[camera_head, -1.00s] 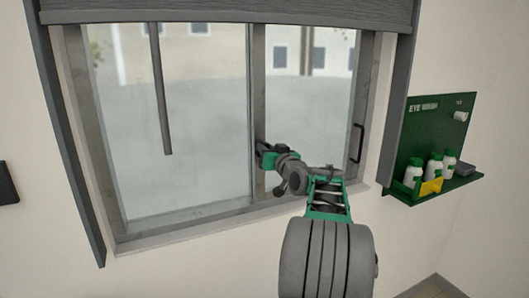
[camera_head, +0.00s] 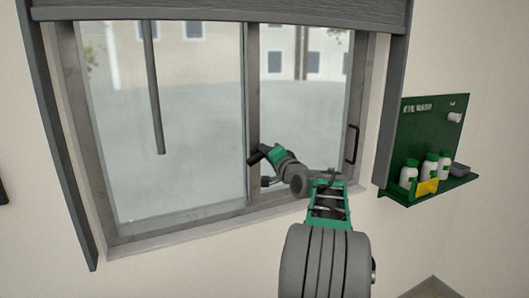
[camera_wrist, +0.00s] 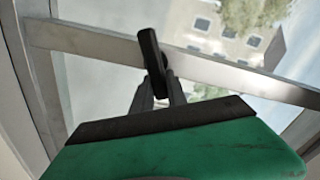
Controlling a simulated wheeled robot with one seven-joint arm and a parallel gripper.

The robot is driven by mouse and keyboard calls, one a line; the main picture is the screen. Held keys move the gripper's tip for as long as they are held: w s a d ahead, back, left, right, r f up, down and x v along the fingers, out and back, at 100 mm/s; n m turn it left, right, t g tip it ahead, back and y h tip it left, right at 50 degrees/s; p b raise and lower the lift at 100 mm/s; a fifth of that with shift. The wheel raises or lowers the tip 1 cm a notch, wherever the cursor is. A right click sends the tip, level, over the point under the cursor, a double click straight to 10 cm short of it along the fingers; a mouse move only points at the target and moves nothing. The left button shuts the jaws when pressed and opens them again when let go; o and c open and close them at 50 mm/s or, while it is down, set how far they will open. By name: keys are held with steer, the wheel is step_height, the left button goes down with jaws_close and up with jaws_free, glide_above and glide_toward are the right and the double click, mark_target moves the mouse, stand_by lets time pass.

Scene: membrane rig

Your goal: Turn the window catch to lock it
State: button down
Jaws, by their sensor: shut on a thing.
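The window catch is a dark, rounded lever (camera_wrist: 152,58) on the window's middle upright (camera_wrist: 100,43) in the wrist view. My gripper (camera_wrist: 160,80) has its two grey fingers closed on the lever's lower part, and the lever's upper end sticks out past them. In the head view my gripper (camera_head: 259,155) is at the lower part of the middle upright (camera_head: 253,110). The catch is small there and hard to tell apart from my fingers. The catch's base is mostly hidden.
A grey blind (camera_head: 220,12) covers the top of the window. A dark rod (camera_head: 154,90) hangs before the left pane. A black handle (camera_head: 353,145) is on the right frame. A green eye wash shelf (camera_head: 432,140) with bottles is on the wall at right.

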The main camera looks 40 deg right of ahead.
steer(key=m, duration=0.2)
steer(key=f+m+p, duration=0.1)
steer(key=m, duration=0.2)
steer(key=shift+d+f, duration=0.1)
steer(key=shift+d, duration=0.05)
stand_by(0.6)
steer(key=c, duration=1.3)
jaws_free()
steer(key=b+v, duration=0.2)
steer(key=v, duration=0.6)
steer(key=shift+w, duration=0.1)
